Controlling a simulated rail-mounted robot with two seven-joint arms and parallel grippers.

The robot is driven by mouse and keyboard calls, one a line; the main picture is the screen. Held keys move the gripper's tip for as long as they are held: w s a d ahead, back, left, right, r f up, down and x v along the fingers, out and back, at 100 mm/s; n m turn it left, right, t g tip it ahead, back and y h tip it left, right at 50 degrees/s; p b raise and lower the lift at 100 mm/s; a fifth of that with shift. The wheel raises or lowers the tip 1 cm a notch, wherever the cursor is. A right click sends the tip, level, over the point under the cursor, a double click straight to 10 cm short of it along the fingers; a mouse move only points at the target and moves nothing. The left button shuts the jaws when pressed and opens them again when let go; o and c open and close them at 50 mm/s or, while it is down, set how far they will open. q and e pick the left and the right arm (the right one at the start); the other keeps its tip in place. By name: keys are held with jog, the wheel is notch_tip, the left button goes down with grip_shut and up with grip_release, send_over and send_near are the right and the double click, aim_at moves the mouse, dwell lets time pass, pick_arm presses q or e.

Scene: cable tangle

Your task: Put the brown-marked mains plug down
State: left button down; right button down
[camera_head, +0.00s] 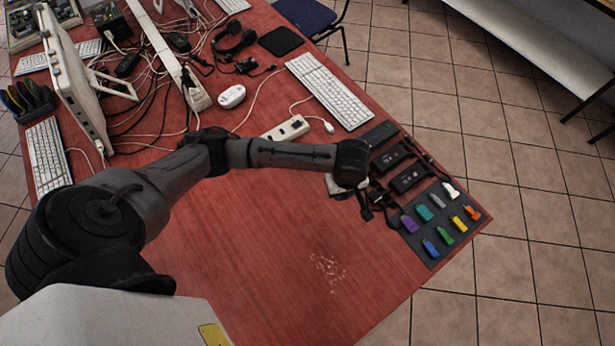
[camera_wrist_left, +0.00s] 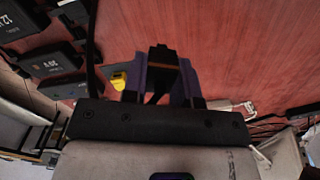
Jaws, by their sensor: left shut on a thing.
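My left gripper (camera_wrist_left: 162,80) is shut on a black mains plug (camera_wrist_left: 162,58), which sits between its two purple-grey fingers in the wrist view. A dark cable strand shows between the fingers. The gripper is over the right part of the red table (camera_head: 270,240), near black adapters. Whether the plug touches the table cannot be told. My right gripper is not in view.
Black adapters (camera_head: 409,178) lie beside a dark mat (camera_head: 432,262) with several coloured sticks. A white power strip (camera_head: 286,129) and keyboard (camera_head: 328,90) lie behind the arm. Tangled cables fill the back left. The table front is mostly clear, with pale specks (camera_head: 327,268).

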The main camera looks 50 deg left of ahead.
pick_arm(q)
jog(key=b, duration=0.2)
send_over(316, 187)
notch_tip(316, 187, down, 6)
jog(key=shift+s+r, duration=0.1)
jog(key=shift+f+b, duration=0.75)
jog(key=shift+f, duration=1.35)
jog(key=c, duration=0.9)
grip_release()
